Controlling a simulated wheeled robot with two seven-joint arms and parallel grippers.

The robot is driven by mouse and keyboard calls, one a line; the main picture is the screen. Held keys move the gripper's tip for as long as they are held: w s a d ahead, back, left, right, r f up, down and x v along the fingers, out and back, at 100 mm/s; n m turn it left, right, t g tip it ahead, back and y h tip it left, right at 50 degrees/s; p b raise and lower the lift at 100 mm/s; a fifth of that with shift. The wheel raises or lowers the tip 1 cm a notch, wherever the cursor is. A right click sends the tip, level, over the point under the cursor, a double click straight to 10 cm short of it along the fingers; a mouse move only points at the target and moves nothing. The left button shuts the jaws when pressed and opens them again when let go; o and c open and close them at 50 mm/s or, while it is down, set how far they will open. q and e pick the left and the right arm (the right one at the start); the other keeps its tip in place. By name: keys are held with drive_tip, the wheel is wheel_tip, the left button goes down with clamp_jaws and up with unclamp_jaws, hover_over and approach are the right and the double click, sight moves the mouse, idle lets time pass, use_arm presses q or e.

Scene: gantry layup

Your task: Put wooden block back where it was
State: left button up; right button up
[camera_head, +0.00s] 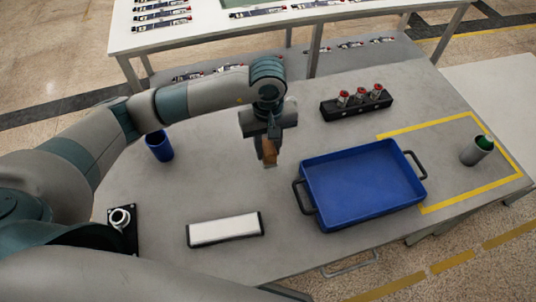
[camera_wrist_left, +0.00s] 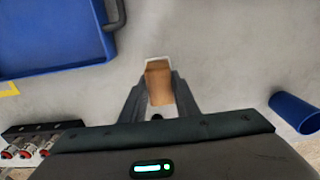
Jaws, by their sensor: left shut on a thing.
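The wooden block (camera_head: 269,152) is a small brown piece held in my left gripper (camera_head: 268,146) near the middle of the grey table. In the left wrist view the block (camera_wrist_left: 159,84) sits between the two fingers of the left gripper (camera_wrist_left: 158,88), with a pale end at its far side. The left gripper is shut on it and points down. I cannot tell from these views how far the block is above the table. My right gripper is not in view.
The blue tray (camera_head: 322,215) with dark handles lies right of the gripper.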

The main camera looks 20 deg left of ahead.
sight(268, 157)
use_arm(q)
drive_tip(key=shift+f+p, duration=0.9)
drive_tip(key=shift+f, duration=1.05)
drive_tip(key=shift+f, duration=0.15)
drive_tip(key=o, duration=1)
drive_tip(key=shift+r, duration=0.25)
